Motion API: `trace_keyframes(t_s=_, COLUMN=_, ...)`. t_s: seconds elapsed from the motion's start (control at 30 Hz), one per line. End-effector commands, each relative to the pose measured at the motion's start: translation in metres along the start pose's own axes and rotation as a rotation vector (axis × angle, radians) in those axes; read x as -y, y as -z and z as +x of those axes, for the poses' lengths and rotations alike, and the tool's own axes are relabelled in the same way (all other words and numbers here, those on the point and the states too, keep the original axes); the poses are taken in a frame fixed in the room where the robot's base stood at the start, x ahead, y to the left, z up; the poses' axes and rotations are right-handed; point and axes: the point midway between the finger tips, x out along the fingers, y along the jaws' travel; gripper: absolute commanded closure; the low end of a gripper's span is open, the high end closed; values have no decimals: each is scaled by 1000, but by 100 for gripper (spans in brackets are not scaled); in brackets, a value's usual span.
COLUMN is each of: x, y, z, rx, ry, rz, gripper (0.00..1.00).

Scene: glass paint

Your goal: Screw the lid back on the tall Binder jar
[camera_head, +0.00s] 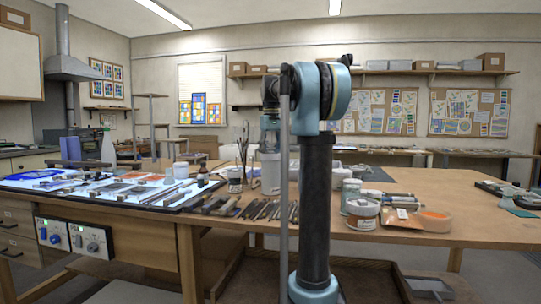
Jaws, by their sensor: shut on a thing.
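A tall grey-white jar (270,174), which looks like the Binder jar, stands upright on the workbench; its label is too small to read. My gripper (269,147) points down right over the jar's top, small and partly dark in this view. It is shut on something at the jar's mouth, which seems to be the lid. The lid itself is hidden by the fingers, and I cannot tell whether it sits level or touches the rim. My own arm post covers the area just right of the jar.
A pot of brushes (235,180) stands close left of the jar. Several hand tools (262,209) lie in front. A light table (100,188) with glass pieces fills the left. The bench's right middle (470,225) is clear.

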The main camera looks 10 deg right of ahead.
Motion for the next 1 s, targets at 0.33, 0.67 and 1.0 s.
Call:
trace_keyframes(t_s=0.33, x=0, y=0, z=1, rx=0, ry=0, rz=0, gripper=90)
trace_keyframes(t_s=0.67, x=0, y=0, z=2, rx=0, ry=0, rz=71, gripper=90)
trace_keyframes(t_s=1.0, x=0, y=0, z=2, rx=0, ry=0, rz=398, gripper=90)
